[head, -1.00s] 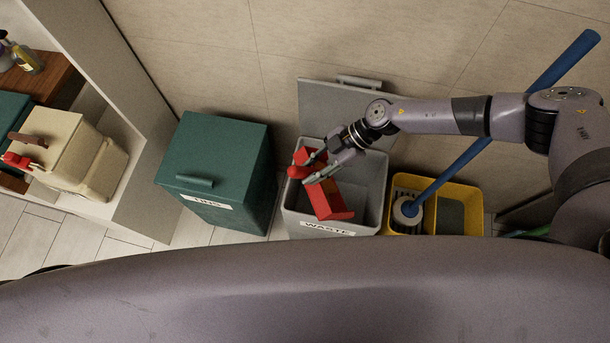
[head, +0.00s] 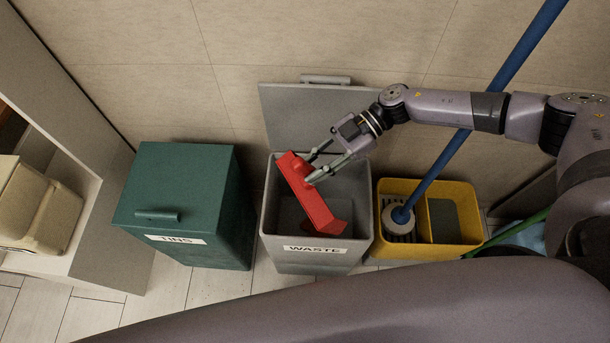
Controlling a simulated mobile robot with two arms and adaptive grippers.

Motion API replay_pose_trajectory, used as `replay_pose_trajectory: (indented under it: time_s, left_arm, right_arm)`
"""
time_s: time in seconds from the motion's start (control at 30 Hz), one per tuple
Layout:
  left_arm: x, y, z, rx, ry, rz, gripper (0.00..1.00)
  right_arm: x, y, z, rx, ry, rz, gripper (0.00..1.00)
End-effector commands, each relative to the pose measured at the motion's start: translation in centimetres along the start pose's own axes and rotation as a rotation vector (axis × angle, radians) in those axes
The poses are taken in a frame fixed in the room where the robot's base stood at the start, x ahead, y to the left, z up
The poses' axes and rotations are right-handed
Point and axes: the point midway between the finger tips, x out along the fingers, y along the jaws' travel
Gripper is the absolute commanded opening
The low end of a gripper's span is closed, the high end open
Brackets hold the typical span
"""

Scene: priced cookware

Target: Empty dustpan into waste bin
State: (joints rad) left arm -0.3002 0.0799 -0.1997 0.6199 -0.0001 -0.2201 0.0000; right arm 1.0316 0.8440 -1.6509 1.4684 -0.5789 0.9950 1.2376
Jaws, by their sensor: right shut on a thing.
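The red dustpan (head: 311,197) is tilted over the open mouth of the grey waste bin (head: 315,259), which has a "WASTE" label on its front. The bin's lid (head: 320,118) stands open against the wall behind. My right gripper (head: 316,167) is shut on the dustpan near its upper end, above the bin. The dustpan slopes down toward the bin's front right. Whether anything lies in the dustpan or on the bin's floor, I cannot tell. My left gripper is not in view.
A green closed bin (head: 180,195) labelled "TINS" stands left of the waste bin. A yellow mop bucket (head: 457,238) with a blue-handled mop (head: 483,107) stands close on the right. A shelf unit with a beige container (head: 38,209) is at far left.

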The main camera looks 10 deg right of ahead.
Motion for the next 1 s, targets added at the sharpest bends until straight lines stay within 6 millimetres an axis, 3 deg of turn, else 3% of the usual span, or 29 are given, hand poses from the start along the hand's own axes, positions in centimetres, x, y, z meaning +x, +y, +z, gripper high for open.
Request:
replay_pose_trajectory:
  time_s: [0.03,0.5,1.0]
  left_arm:
    - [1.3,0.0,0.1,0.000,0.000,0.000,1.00]
    - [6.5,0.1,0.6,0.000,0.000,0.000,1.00]
    - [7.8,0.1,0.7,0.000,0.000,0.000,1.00]
  right_arm:
    - [-0.1,0.1,0.9,0.003,0.016,0.003,0.00]
    - [-3.0,0.1,3.1,0.004,0.176,0.002,0.00]
    - [-4.3,0.0,3.2,0.000,0.233,0.000,0.00]
